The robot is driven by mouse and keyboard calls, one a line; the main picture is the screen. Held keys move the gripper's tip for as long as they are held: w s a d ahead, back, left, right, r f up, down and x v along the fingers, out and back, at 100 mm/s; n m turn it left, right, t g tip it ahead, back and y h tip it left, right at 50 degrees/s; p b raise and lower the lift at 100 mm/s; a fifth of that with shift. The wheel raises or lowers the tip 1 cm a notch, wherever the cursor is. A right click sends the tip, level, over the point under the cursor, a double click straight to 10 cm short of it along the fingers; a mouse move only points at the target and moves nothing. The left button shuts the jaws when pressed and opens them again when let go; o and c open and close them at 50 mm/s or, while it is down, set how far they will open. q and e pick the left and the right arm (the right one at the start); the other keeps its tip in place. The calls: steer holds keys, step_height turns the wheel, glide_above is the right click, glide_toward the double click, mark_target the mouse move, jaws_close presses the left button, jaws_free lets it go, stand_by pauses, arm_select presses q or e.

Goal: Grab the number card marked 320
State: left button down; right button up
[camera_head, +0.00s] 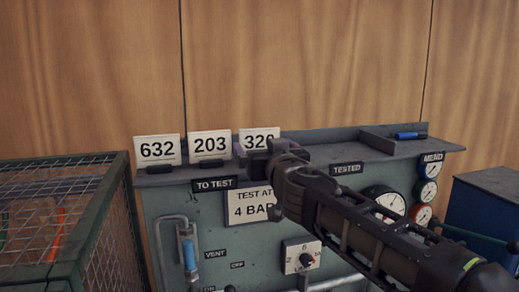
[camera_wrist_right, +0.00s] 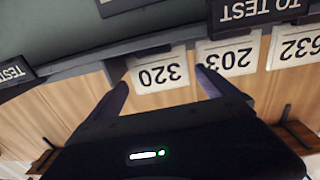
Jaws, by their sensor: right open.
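The white number card marked 320 (camera_head: 256,138) stands upright on top of the green panel, the rightmost of three cards; my right gripper covers its lower right part in the head view. In the right wrist view the card (camera_wrist_right: 160,73) appears upside down, between the two fingers. My right gripper (camera_head: 272,158) is open in front of the card, and its fingers (camera_wrist_right: 158,88) lie either side of the card's image. Whether they touch the card I cannot tell. The card marked 203 (camera_head: 209,144) and the card marked 632 (camera_head: 157,149) stand to its left. My left gripper is not in view.
The green test panel (camera_head: 150,200) carries gauges, a knob and a TEST AT 4 BAR sign (camera_head: 252,205). A shallow tray (camera_head: 380,142) with a blue pen (camera_head: 411,135) is at its right end. A wire cage (camera_head: 100,215) stands left, a blue box (camera_head: 490,210) right. Wood wall behind.

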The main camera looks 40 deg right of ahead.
steer(key=p+x, duration=0.1)
steer(key=x, duration=0.3)
steer(key=shift+w+d, duration=0.3)
steer(key=shift+w, duration=0.3)
steer(key=shift+s, duration=0.1)
steer(key=shift+c, duration=0.2)
steer(key=c, duration=1)
step_height(320, 180, up, 16)
steer(key=p, duration=1)
step_height(320, 180, up, 12)
glide_above(260, 142)
steer(key=shift+w+b, duration=0.25)
steer(key=shift+b, duration=0.05)
